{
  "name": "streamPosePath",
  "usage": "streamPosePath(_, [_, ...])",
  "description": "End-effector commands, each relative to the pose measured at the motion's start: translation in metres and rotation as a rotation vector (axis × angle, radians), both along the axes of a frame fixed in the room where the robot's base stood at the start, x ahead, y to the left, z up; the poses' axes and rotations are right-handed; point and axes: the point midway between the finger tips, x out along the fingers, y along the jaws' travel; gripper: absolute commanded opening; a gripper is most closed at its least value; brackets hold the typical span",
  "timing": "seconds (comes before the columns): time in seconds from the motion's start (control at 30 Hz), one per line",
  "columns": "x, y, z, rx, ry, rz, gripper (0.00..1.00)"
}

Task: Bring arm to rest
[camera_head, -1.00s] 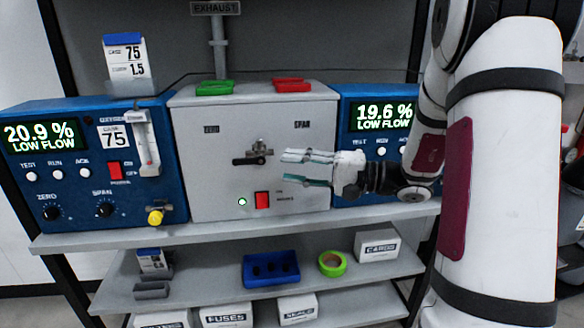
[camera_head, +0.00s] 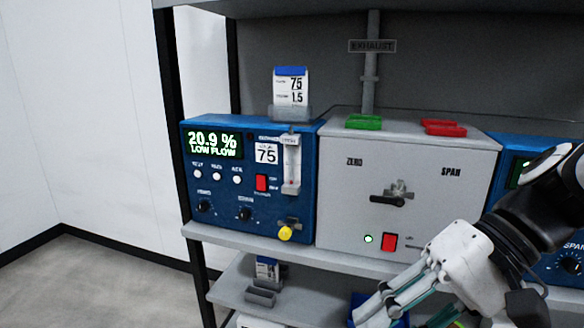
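My gripper (camera_head: 402,312) is at the lower right of the head view, in front of the shelf edge and below the grey valve box (camera_head: 338,190). Its fingers point down and to the left. They look apart with nothing seen between them, though the tips run close to the bottom edge of the picture. My dark wrist and white gripper body cover part of the right-hand blue analyser (camera_head: 515,150). The valve lever (camera_head: 388,200) on the grey box lies about level, and the gripper is clear of it.
The left blue analyser (camera_head: 250,222) reads 20.9 % LOW FLOW. Green (camera_head: 364,122) and red (camera_head: 444,128) trays lie on the grey box. A blue tray (camera_head: 360,300) on the lower shelf is partly hidden by my gripper. Open floor (camera_head: 90,285) lies to the left.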

Motion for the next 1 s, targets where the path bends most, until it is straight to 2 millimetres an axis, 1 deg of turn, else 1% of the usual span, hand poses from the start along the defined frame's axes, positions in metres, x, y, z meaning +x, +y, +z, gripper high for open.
streamPosePath(0.03, [-0.020, 0.000, -0.003, -0.085, -0.004, 0.037, 0.33])
streamPosePath(0.1, [-0.043, -0.007, -0.010, -0.203, -0.005, 0.071, 0.33])
streamPosePath(0.2, [-0.069, -0.021, -0.018, -0.365, -0.024, 0.102, 0.33])
streamPosePath(0.33, [-0.089, -0.042, -0.025, -0.532, -0.066, 0.115, 0.33])
streamPosePath(0.5, [-0.103, -0.066, -0.029, -0.696, -0.134, 0.109, 0.33])
streamPosePath(0.67, [-0.109, -0.088, -0.029, -0.823, -0.208, 0.089, 0.33])
streamPosePath(0.7, [-0.108, -0.087, -0.019, -0.816, -0.205, 0.086, 0.33])
streamPosePath(0.87, [-0.105, -0.086, 0.005, -0.813, -0.234, 0.075, 0.33])
streamPosePath(1.0, [-0.103, -0.086, 0.029, -0.814, -0.265, 0.064, 0.33])
